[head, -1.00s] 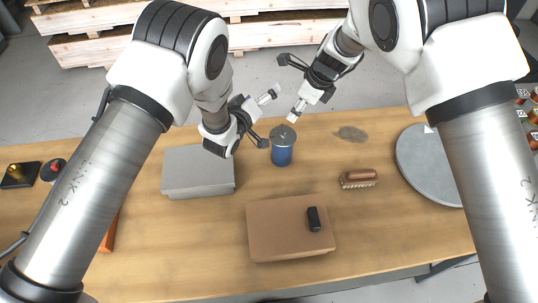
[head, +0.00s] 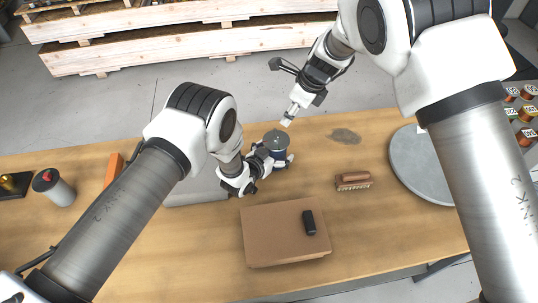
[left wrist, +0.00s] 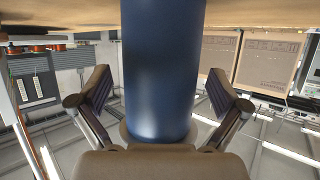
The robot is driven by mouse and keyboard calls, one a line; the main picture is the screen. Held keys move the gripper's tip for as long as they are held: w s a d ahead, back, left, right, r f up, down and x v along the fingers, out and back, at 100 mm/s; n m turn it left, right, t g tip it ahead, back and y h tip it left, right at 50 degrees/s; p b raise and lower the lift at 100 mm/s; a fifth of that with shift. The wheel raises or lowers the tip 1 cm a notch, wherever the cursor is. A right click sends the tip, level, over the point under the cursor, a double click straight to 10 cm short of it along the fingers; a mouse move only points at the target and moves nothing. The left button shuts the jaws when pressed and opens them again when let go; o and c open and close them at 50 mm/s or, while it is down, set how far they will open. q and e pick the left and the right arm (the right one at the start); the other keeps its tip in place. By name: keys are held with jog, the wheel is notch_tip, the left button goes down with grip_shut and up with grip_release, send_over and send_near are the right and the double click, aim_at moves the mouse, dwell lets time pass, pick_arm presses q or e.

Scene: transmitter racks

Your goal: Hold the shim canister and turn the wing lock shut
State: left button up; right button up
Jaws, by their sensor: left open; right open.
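The shim canister (head: 277,138) is a blue cylinder with a grey top, upright on the wooden table. The wing lock on its top is too small to make out clearly. My left gripper (head: 276,160) is low beside the canister, with its fingers around the body. In the left wrist view the blue canister body (left wrist: 160,70) stands between the two open fingers (left wrist: 160,98), with a gap on each side. My right gripper (head: 286,122) is open and empty, above and a little right of the canister's top.
A brown box (head: 285,250) with a black object (head: 309,222) on it lies in front. A brush (head: 353,181) and a grey round disc (head: 422,165) are to the right. A grey box (head: 195,200) sits partly behind my left arm. An orange block (head: 113,170) is at left.

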pick_arm(q)
jog(key=shift+w, duration=0.15)
jog(key=c, duration=1.6)
